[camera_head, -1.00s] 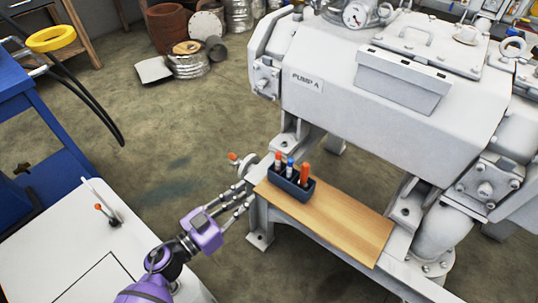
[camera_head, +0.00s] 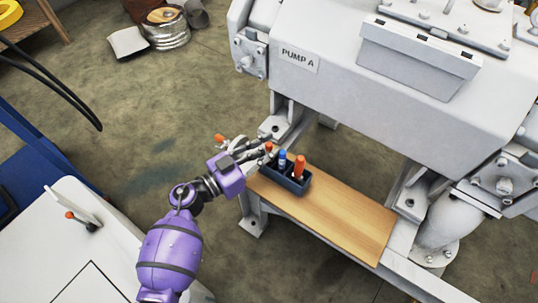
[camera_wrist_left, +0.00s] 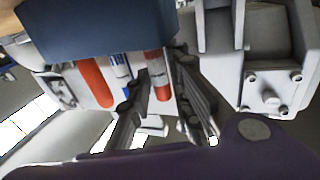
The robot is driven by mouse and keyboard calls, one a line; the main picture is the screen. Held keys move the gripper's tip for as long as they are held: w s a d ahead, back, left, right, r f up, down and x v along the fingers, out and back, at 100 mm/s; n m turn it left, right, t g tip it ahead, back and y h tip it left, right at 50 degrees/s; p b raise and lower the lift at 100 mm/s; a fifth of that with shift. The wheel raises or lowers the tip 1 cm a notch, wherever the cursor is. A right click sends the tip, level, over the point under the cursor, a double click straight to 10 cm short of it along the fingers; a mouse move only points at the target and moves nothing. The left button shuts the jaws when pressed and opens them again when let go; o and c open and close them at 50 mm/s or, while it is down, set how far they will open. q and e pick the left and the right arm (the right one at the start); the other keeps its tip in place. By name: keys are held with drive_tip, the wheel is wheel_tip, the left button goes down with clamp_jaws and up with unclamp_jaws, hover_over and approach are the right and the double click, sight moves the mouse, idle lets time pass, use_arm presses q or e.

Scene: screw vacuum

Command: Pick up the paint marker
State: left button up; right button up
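A dark blue holder (camera_head: 292,182) stands on a wooden board and holds three upright pens. They are one with an orange-red cap (camera_head: 268,147), a blue and white one (camera_head: 282,161) and a thicker orange one (camera_head: 299,167). I cannot tell for sure which is the paint marker. My left gripper (camera_head: 259,151) is at the holder's left end. In the left wrist view, the holder (camera_wrist_left: 95,30) hangs upside down at the top. My open fingers (camera_wrist_left: 164,72) stand on either side of the red and white pen (camera_wrist_left: 157,80), with gaps visible. The orange pen (camera_wrist_left: 95,82) and blue pen (camera_wrist_left: 121,68) are beside them.
The wooden board (camera_head: 345,215) is clear right of the holder. The large white pump (camera_head: 350,75) rises close behind it. A white cabinet top (camera_head: 60,240) is at the lower left.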

use_arm(q)
drive_tip(key=shift+w+d, duration=0.25)
drive_tip(key=shift+d, duration=0.05)
drive_tip(key=shift+r, duration=0.1)
clamp_jaws()
drive_tip(key=shift+r, duration=0.15)
